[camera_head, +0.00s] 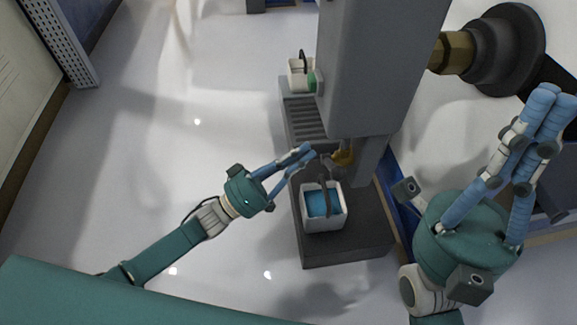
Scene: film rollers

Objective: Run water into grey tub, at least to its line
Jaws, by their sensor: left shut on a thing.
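The grey tub (338,219) is a small, pale, square-sided tub with a dark upright handle. It stands on the dark base of the grey machine, with blue water (320,204) inside. Its fill line cannot be made out. A brass tap (343,156) sits on the machine just above and behind the tub. My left gripper (306,153) is shut at the tap's left side, above the tub, apparently on the tap's handle, which its fingertips hide. My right gripper (553,97) is raised at the right, its fingertips together and empty, away from the tub.
A second pale tub (295,75) with a dark handle stands farther back beside a green part (312,82). A ribbed grate (308,118) lies between the tubs. The tall grey column (370,70) blocks the right side. The floor at left is clear.

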